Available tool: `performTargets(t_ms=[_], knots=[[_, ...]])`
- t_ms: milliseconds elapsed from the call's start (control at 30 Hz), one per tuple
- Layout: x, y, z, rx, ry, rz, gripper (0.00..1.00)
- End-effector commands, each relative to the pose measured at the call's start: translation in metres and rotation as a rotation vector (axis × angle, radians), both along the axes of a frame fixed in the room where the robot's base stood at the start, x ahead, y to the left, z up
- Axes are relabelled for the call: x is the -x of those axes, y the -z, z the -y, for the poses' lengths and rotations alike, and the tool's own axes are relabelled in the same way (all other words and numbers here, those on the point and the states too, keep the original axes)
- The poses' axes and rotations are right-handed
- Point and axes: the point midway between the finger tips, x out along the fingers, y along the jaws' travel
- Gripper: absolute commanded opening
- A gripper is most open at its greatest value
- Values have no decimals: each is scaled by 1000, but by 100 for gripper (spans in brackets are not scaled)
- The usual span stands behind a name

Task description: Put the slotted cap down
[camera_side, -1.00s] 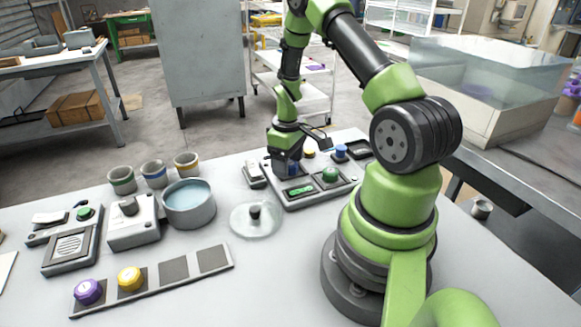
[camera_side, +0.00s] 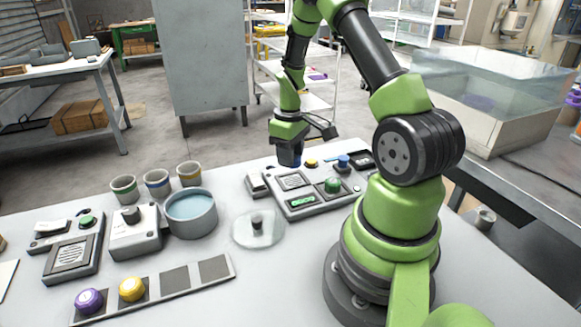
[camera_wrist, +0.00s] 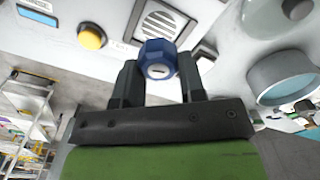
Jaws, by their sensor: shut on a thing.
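The blue slotted cap (camera_wrist: 158,60) is between the two fingers of my gripper (camera_wrist: 160,82) in the wrist view, its slotted face toward the camera. My gripper is shut on it. In the side view my gripper (camera_side: 289,158) holds it above the back left part of the grey panel (camera_side: 318,208), apart from the table. A strip (camera_side: 205,287) at the front carries a purple cap (camera_side: 89,301), a yellow cap (camera_side: 132,289) and two bare dark squares (camera_side: 175,279).
A glass disc with a dark knob (camera_side: 257,222), a round basin (camera_side: 190,213), several small cups (camera_side: 157,184) and grey boxes (camera_side: 135,230) stand left of the panel. The panel carries a green knob (camera_side: 332,185). Bare table lies between the disc and the strip.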

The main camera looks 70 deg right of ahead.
Motion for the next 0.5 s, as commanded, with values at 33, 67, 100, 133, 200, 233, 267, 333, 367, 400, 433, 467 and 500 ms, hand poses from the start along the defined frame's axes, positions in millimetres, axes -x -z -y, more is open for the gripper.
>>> performTargets(t_ms=[33,67,100,133,200,233,267,333,367,400,433,467,500], knots=[[-1,-12,1,4,0,6,15],[-1,-19,1,5,0,5,15],[-1,-26,1,5,0,5,15],[0,-31,0,3,0,4,15],[-1,-41,0,2,0,4,15],[0,-44,0,2,0,3,15],[0,-47,0,1,0,2,15],[0,-51,0,1,-1,1,15],[-1,-52,0,1,-4,1,15],[-2,-53,-2,0,-15,0,15],[-5,-53,-3,0,-31,-1,15],[-9,-53,-5,0,-54,0,15],[-16,-53,-10,0,-99,0,15]])
